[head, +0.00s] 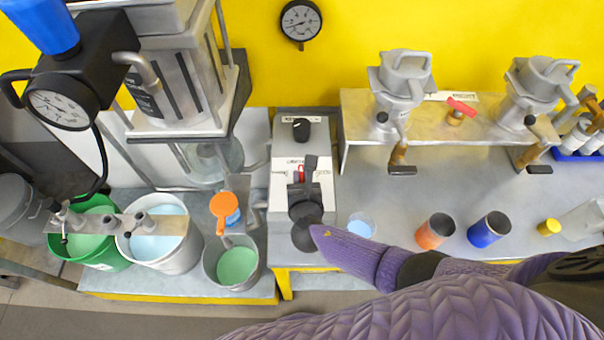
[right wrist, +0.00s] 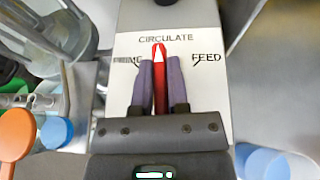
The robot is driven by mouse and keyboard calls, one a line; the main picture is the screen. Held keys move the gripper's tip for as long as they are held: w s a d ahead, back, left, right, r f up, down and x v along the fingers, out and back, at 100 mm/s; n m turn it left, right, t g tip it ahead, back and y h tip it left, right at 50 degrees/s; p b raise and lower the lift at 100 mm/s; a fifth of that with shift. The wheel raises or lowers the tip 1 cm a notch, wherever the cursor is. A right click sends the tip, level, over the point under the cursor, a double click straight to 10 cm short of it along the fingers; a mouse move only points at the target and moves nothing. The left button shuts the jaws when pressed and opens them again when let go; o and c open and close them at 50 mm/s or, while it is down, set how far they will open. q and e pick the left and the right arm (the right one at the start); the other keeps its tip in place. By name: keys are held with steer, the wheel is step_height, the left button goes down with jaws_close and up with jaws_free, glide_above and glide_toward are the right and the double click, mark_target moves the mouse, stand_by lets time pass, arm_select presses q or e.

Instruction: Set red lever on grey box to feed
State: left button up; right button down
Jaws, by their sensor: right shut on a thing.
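The grey box (head: 325,165) stands on the bench in the middle of the head view, with a black knob (head: 301,129) at its back. The red lever (right wrist: 160,75) points straight up at the CIRCULATE label in the right wrist view. PRIME is printed left of it and FEED (right wrist: 206,58) right of it. My right gripper (right wrist: 160,82) is shut on the red lever, one purple finger on each side. In the head view the gripper hides much of the lever. My left gripper is not in view.
Left of the box are a green bucket (head: 93,239), a white bucket (head: 183,247), an orange-topped item (head: 223,206) and a grey pot of green liquid (head: 232,285). Right of it stand a clear cup (head: 362,226), an orange cup (head: 435,232) and a blue cup (head: 489,230).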

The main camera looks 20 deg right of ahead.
steer(key=m+h, duration=0.2)
steer(key=m+g+h+b, duration=0.1)
steer(key=shift+a+f+m+g+h, duration=0.1)
steer(key=shift+m+g+h, duration=0.2)
steer(key=shift+m+h, duration=0.1)
steer(key=m+g+h+b, duration=0.2)
steer(key=m+h+b, duration=0.1)
steer(key=shift+m+g+h+b, duration=1)
steer(key=shift+m+g, duration=0.2)
steer(key=shift+m, duration=0.3)
steer(key=shift+g, duration=0.3)
steer(key=shift+r+b, duration=0.2)
steer(key=shift+b, duration=0.1)
